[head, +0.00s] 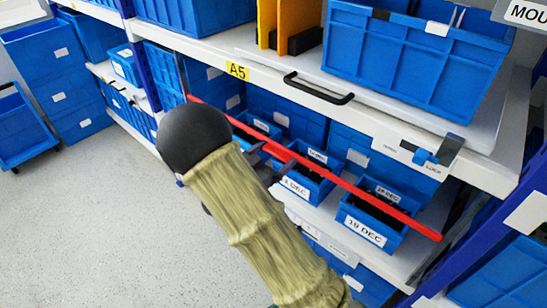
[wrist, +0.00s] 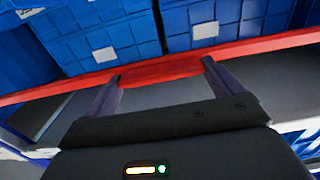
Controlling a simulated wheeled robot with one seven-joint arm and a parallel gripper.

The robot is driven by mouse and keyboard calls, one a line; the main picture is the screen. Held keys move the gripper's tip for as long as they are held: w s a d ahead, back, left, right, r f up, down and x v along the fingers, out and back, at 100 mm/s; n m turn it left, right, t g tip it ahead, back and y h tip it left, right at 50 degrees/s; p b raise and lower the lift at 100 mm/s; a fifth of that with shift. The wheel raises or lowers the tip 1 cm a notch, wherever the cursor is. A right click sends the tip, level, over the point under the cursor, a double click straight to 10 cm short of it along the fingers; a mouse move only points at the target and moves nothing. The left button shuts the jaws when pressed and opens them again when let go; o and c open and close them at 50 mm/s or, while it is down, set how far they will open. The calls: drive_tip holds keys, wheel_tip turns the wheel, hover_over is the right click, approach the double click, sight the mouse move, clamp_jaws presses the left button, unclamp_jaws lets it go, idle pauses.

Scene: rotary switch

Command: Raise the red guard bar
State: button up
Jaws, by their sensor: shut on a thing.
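The red guard bar (head: 365,191) slants across the front of the lower shelf bay, under the A5 label, from upper left to lower right. It also crosses the wrist view (wrist: 268,45) from side to side. My gripper (wrist: 160,72) is shut on the bar's wider middle section, one finger at each end of that section. In the head view my arm hides most of the gripper and part of the bar's left half.
Small blue bins with date labels (head: 365,232) stand behind and below the bar. Above it is a white shelf edge with a black handle (head: 318,90) and a small blue latch (head: 437,157). Large blue crates (head: 415,50) sit on top. Grey floor (head: 90,230) is clear at left.

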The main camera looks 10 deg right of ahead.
wheel_tip(320, 180, up, 8)
drive_tip(key=p, duration=0.5)
drive_tip(key=shift+f, duration=0.15)
drive_tip(key=shift+w, duration=0.1)
drive_tip(key=o, duration=1.1)
drive_tip(key=p+v, duration=0.1)
drive_tip(key=v, duration=1.6)
drive_tip(key=shift+s+a, duration=0.2)
